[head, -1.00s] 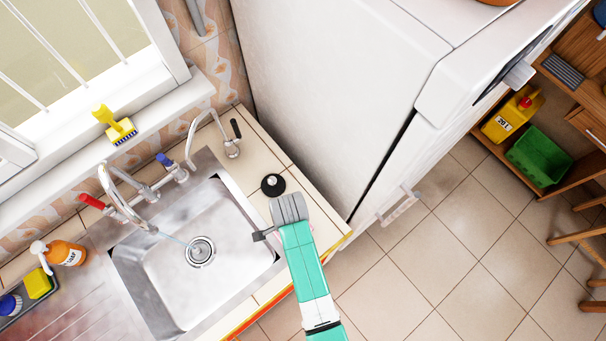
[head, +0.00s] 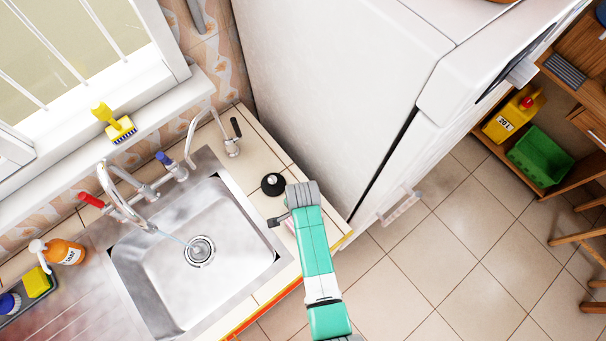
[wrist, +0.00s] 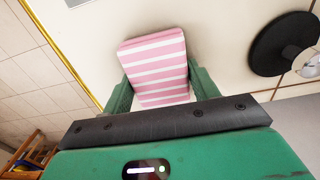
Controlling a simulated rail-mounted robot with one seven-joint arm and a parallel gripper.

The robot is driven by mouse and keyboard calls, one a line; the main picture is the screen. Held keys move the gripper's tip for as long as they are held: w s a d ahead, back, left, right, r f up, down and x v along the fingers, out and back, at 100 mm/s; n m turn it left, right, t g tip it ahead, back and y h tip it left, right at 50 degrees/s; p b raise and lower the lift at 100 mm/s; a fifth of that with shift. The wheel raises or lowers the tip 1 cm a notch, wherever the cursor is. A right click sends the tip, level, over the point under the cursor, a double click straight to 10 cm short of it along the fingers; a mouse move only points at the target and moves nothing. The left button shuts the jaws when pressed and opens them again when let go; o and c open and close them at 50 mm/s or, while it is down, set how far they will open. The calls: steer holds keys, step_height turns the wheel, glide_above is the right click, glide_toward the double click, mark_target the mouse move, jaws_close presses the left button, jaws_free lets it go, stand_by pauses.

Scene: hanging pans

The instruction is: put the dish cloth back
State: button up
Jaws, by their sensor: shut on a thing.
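The dish cloth (wrist: 155,68) is a folded pink-and-white striped piece in the wrist view. My gripper (wrist: 160,88) is shut on it, with a green finger at each side. The cloth is over the pale counter top (wrist: 215,30); I cannot tell whether it touches the surface. In the head view my arm hides most of the gripper and the cloth, at the counter's right end beside the sink (head: 165,275).
A round black object (head: 272,184) stands on the counter close by; it also shows in the wrist view (wrist: 280,45). The white fridge (head: 320,90) rises just right of the counter. Water runs from a tap into the sink. A soap bottle (head: 65,252) stands at left.

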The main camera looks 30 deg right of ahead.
steer(key=o, duration=1.1)
step_height(320, 180, up, 12)
steer(key=p, duration=0.1)
steer(key=shift+r+p, duration=0.15)
steer(key=shift+p, duration=0.25)
